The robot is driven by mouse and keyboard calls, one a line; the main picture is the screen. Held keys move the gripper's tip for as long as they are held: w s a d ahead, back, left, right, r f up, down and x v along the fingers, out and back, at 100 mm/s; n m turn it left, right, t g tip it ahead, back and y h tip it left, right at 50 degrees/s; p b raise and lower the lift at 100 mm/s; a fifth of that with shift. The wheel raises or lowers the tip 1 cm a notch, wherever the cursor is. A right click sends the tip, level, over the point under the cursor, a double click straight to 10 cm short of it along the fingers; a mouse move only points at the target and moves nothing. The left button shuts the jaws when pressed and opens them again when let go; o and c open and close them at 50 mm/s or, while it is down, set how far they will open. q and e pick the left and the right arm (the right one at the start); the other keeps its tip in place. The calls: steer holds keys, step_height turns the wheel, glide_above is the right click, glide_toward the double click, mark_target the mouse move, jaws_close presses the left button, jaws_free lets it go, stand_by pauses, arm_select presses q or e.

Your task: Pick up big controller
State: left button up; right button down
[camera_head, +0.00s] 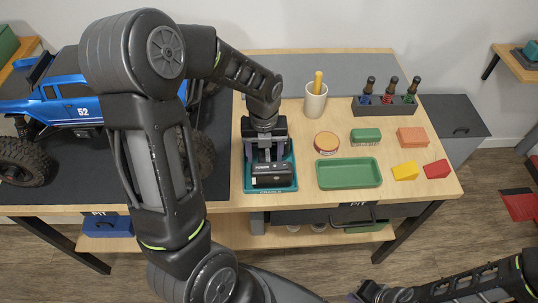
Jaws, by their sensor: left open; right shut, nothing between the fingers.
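A black box-shaped device (272,180), which appears to be the big controller, sits at the front of a small teal tray (289,187) on the wooden table. My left gripper (265,155) points down over the tray, just behind and above the device. Its fingers are open and spread. They partly hide the tray and the device's rear, so I cannot tell whether they touch it. My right gripper (366,294) is low at the bottom edge, shut and empty, well away from the tray and partly cut off.
A blue crawler truck (62,108) stands on a dark mat at left, partly behind my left arm. To the right are a green tray (348,173), a round tin (326,143), a white cup (315,101), a bottle rack (386,104) and several small coloured boxes (412,137).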

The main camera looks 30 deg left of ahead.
arm_select(q)
jaws_close()
stand_by(0.8)
